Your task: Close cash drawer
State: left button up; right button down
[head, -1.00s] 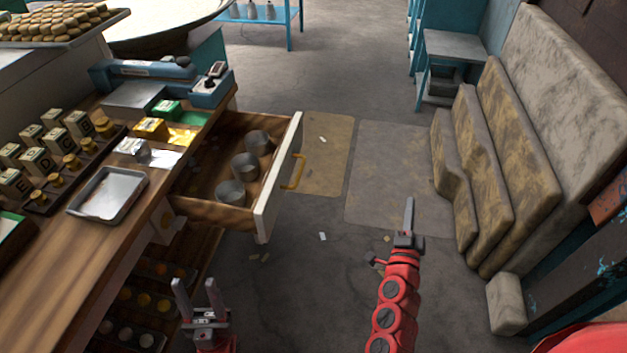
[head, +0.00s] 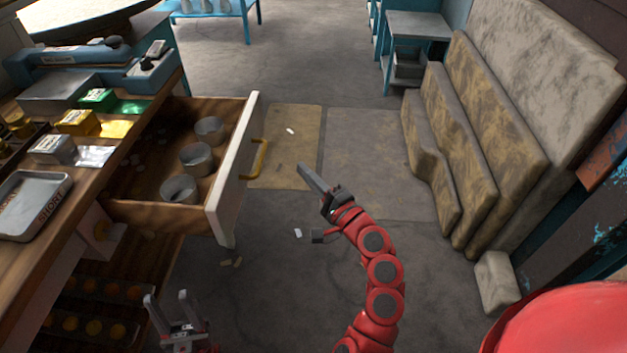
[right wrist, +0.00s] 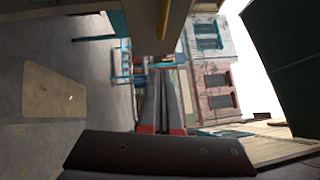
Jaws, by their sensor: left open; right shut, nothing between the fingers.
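The cash drawer (head: 232,165) is pulled out from the wooden counter. It has a pale front panel and a yellow handle (head: 259,158) on its outer face. Several round metal cups (head: 196,158) stand inside it. My right gripper (head: 308,172) is shut and empty, to the right of the handle and apart from it in the head view. In the right wrist view the shut fingers (right wrist: 163,100) show in the middle, with a pale panel edge and a yellow strip above them. My left gripper (head: 168,300) is open and empty, low in front of the counter.
The counter holds a metal tray (head: 62,182), small boxes and a blue device (head: 75,54). Shelves with round items lie under it. Stone-like slabs (head: 490,120) lean at the right. The floor between is mostly clear, with small scraps of litter.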

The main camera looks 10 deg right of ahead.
aim_at(185, 154)
jog(key=w+a+r, duration=0.1)
jog(key=w+a, duration=0.4)
jog(key=shift+w+a+p, duration=0.15)
jog(key=shift+a+p, duration=0.2)
jog(key=shift+p, duration=0.05)
jog(key=shift+a+r, duration=0.1)
jog(key=a, duration=0.2)
jog(key=w+a, duration=0.1)
jog(key=a, duration=0.2)
jog(key=w+a, duration=0.1)
jog(key=a, duration=0.2)
jog(key=shift+w, duration=0.2)
jog(key=w+a, duration=0.1)
jog(key=a, duration=0.3)
jog(key=w+a, duration=0.2)
jog(key=a, duration=0.2)
jog(key=w+a+b, duration=0.1)
jog(key=a, duration=0.4)
jog(key=shift+w, duration=0.2)
jog(key=shift+r, duration=0.1)
jog(key=shift+a, duration=0.1)
